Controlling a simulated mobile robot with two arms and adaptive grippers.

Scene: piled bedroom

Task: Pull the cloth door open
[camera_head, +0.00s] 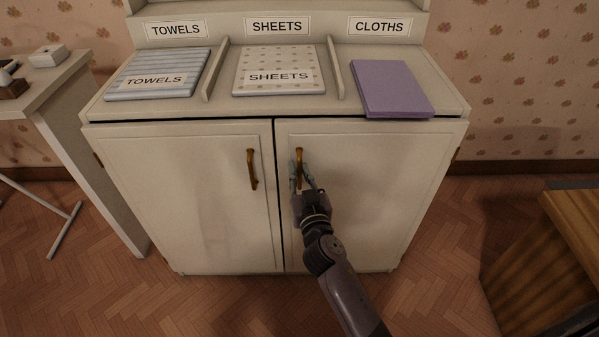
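The cream cabinet has two doors. The right door (385,200), below the CLOTHS label (379,27), looks closed, its edge beside the left door (190,200). Its brass handle (299,156) stands upright near its left edge. My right gripper (300,174) reaches up from below, with its fingers on either side of the lower part of this handle. Whether the fingers press on the handle cannot be made out. My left gripper is not in view.
Folded striped towels (155,80), sheets (279,66) and a purple cloth stack (390,86) lie on the cabinet top. A white table (75,125) stands at the left. A wooden piece of furniture (575,215) is at the lower right. Floor before the right door looks clear.

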